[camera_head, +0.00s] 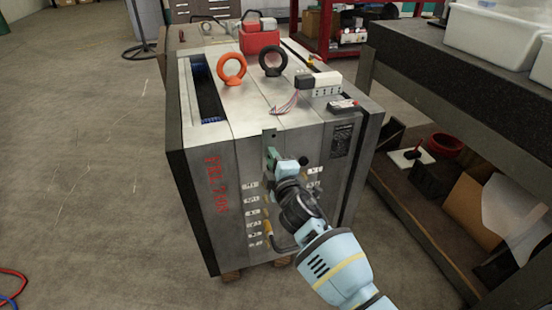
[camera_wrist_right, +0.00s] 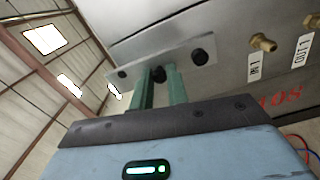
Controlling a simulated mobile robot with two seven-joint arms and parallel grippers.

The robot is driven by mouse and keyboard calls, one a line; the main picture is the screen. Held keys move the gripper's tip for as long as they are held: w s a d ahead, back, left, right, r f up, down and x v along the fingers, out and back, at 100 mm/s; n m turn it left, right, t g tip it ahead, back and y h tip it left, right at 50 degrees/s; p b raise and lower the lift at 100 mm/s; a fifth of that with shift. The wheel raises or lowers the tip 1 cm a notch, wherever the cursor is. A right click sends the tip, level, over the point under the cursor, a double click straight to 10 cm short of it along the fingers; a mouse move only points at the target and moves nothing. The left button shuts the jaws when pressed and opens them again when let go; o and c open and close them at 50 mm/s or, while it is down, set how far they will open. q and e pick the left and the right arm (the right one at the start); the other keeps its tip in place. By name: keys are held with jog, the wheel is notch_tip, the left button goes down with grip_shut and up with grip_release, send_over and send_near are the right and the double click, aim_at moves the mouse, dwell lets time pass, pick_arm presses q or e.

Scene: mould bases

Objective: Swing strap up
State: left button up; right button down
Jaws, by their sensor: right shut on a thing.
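The mould base (camera_head: 220,160) is a large grey steel block standing on the floor. The strap (camera_head: 269,137) is a narrow metal bar on its front face, near the top edge, and it looks upright there. In the right wrist view the strap (camera_wrist_right: 193,70) is a flat grey plate with dark round holes or bolts. My right gripper (camera_head: 273,158) is shut on the strap. Its two green fingers (camera_wrist_right: 159,80) reach the plate around a dark round spot. The fingers hide part of the strap. My left gripper is not in view.
Orange (camera_head: 232,70) and black (camera_head: 272,62) lifting eyes stand on top of the block, with a white connector (camera_head: 318,84) and wires. Brass fittings (camera_wrist_right: 262,43) stick out of the face. A workbench (camera_head: 470,120) stands close at right; the floor at left is mostly clear.

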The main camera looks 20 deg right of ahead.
jog(key=shift+a+r+n, duration=0.2)
jog(key=shift+a+n, duration=0.1)
jog(key=shift+a, duration=0.1)
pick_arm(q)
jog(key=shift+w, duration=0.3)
pick_arm(e)
jog(key=c, duration=1.4)
grip_release()
jog(key=shift+f, duration=0.1)
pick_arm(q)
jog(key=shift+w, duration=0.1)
pick_arm(e)
jog(key=shift+o, duration=0.2)
jog(key=shift+d, duration=0.1)
jog(key=shift+f, duration=0.1)
pick_arm(q)
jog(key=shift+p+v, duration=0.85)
jog(key=shift+p, duration=0.1)
pick_arm(e)
jog(key=s, duration=0.7)
jog(key=shift+s+d, duration=0.15)
jog(key=shift+s, duration=0.25)
